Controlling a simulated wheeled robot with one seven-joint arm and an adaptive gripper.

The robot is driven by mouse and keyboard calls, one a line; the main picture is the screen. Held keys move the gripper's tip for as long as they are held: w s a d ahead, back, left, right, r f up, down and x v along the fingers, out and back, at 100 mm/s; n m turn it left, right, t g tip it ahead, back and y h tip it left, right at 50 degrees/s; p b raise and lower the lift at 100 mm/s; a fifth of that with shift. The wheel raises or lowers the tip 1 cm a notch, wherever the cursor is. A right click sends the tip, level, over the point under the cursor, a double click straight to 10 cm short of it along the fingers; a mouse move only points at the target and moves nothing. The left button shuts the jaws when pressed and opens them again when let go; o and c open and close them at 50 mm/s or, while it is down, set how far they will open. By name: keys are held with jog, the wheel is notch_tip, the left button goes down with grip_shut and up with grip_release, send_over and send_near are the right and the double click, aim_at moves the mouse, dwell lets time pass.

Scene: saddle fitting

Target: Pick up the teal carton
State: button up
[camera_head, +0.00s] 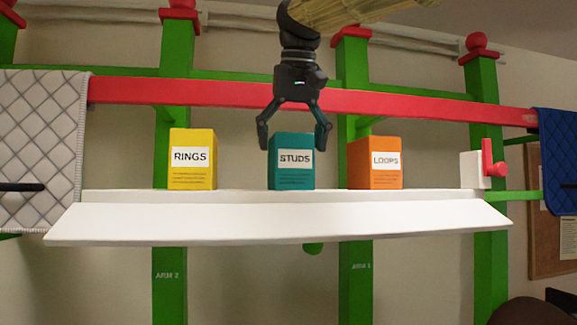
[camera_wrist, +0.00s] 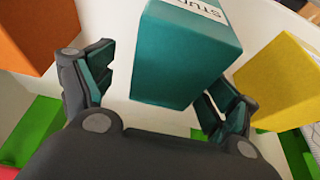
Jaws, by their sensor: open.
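The teal carton (camera_head: 293,174) stands upright on the white shelf (camera_head: 280,217), with a white label reading STUDS. My gripper (camera_head: 293,145) is above the carton, pointing down, with its fingers spread to either side of the carton's upper part. In the wrist view the teal carton (camera_wrist: 180,62) lies between the two open fingers of my gripper (camera_wrist: 160,108). A gap shows beside the finger at the left; I cannot tell whether the other finger touches the carton. The carton's lower part shows clear of the fingers in the head view.
A yellow carton (camera_head: 192,177) marked RINGS stands to the left and an orange carton (camera_head: 375,177) marked LOOPS to the right, both apart from the teal one. A red rail (camera_head: 420,104) runs behind. A small red-handled fitting (camera_head: 488,165) sits at the shelf's right end.

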aim_at(288, 161)
jog(key=shift+w+a+f, duration=0.1)
jog(key=shift+w+f, duration=0.1)
jog(key=shift+w, duration=0.05)
jog(key=shift+s+a+f+p, duration=0.15)
jog(key=shift+f+p, duration=0.15)
jog(key=shift+p, duration=0.3)
jog(key=shift+s+f+p, duration=0.35)
jog(key=shift+s+f, duration=0.25)
jog(key=shift+s, duration=0.1)
jog(key=shift+w+a+f, duration=0.1)
jog(key=shift+w+f, duration=0.1)
jog(key=shift+f, duration=0.15)
jog(key=shift+w+f, duration=0.55)
jog(key=shift+w, duration=0.35)
jog(key=shift+s+r, duration=0.3)
jog(key=shift+s, duration=0.3)
jog(key=shift+w+f, duration=0.3)
jog(key=shift+w, duration=0.05)
jog(key=shift+s, duration=0.25)
jog(key=c, duration=1.2)
